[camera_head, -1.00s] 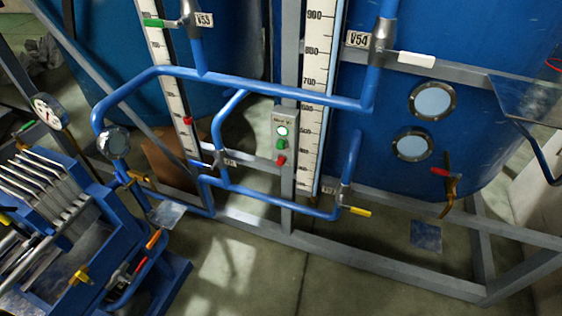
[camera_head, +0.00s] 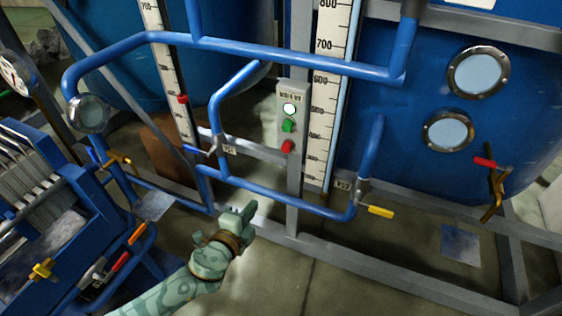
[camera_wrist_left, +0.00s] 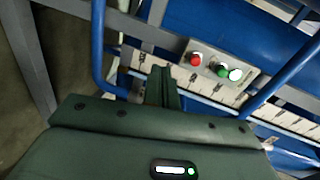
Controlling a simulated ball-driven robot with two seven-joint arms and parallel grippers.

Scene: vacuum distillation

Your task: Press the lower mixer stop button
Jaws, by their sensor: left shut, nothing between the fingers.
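The mixer button box (camera_head: 290,118) is a grey panel on an upright post. It has a lit white-green lamp (camera_head: 289,108) on top, a green button (camera_head: 288,126) in the middle and a red stop button (camera_head: 287,146) at the bottom. My left gripper (camera_head: 246,212) is shut and empty, below and to the left of the box, apart from it. In the left wrist view, my left gripper's fingers (camera_wrist_left: 163,84) are together. The red button (camera_wrist_left: 196,59) shows beyond their tips, slightly right. My right gripper is not in view.
Blue pipes (camera_head: 270,52) cross above the box, and a lower pipe (camera_head: 285,200) runs near my gripper to a yellow-handled valve (camera_head: 379,211). White scales (camera_head: 325,110) flank the post. A blue tank (camera_head: 440,90) stands at right. Open floor lies in front.

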